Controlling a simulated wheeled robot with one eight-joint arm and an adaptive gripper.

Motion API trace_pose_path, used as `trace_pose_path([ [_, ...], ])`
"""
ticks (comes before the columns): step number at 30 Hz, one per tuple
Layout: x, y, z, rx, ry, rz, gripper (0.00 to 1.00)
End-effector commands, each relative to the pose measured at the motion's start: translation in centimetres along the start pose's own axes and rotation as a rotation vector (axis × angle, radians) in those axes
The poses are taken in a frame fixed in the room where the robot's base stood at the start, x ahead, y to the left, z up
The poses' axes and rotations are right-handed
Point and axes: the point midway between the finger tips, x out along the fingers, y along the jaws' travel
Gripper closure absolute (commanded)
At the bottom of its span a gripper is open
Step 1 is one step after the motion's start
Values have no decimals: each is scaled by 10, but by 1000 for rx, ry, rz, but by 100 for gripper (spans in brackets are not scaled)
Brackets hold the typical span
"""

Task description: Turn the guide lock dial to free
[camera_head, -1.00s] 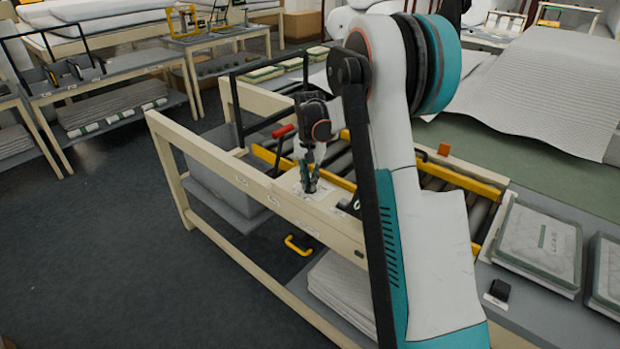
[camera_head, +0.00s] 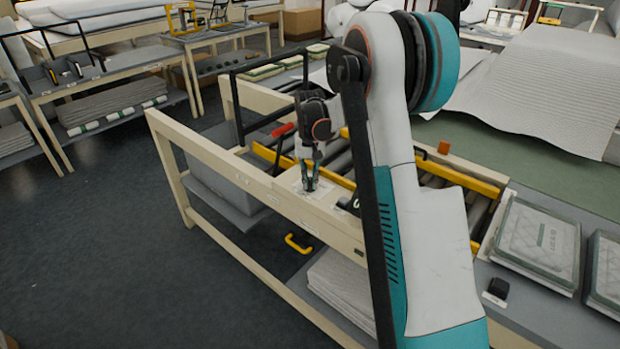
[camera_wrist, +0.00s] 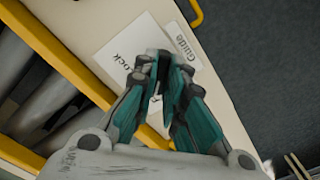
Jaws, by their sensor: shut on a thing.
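The guide lock dial (camera_wrist: 160,60) is mostly hidden between my fingertips in the wrist view; only dark bits of it show. My gripper (camera_wrist: 163,72) points down and is shut on it; it also shows in the head view (camera_head: 311,185). A white card reading "Lock" (camera_wrist: 128,48) lies left of the fingertips, and a card reading "Guide" (camera_wrist: 182,45) lies to the right. No "free" mark is readable, and the dial's pointing direction cannot be told.
The dial sits on a cream wooden rail (camera_head: 250,187) of a roller bench. Yellow bars (camera_head: 455,175) and dark rollers lie beside it. A red handle (camera_head: 283,130) stands close left of my gripper. Quilted packs (camera_head: 538,232) lie at right.

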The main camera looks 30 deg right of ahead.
Motion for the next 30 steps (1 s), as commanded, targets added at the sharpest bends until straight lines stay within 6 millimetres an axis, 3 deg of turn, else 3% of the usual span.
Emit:
trace_pose_path([
  [1, -1, 0, -1, -1, 3, -1, 85],
  [3, -1, 0, -1, -1, 3, 0, 69],
  [17, -8, 0, 0, 0, 1, 0, 69],
  [30, -90, 0, 0, 0, 1, 0, 69],
])
